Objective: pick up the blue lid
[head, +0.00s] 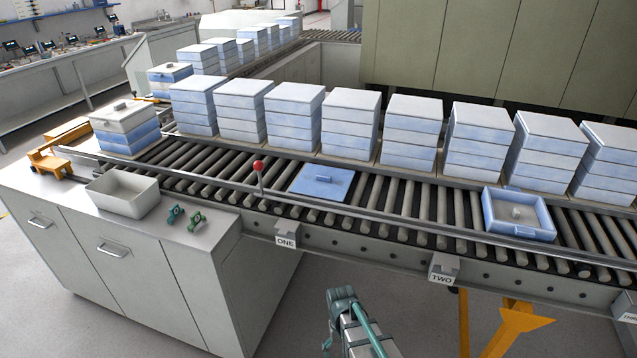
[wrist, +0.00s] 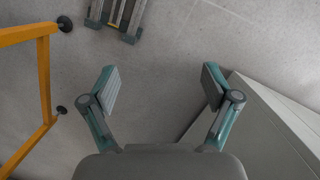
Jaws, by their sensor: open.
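In the head view, part of my arm shows at the bottom centre, in front of the conveyor and lower than the lid. The fingertips cannot be made out there. The lid is not in the wrist view.
A blue open box (head: 517,213) with a grey piece inside sits on the rollers near label TWO. Stacked boxes (head: 293,117) line the conveyor's back. A rail with a red ball (head: 258,165) runs along the front. A white bin (head: 123,194) stands on the left counter.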

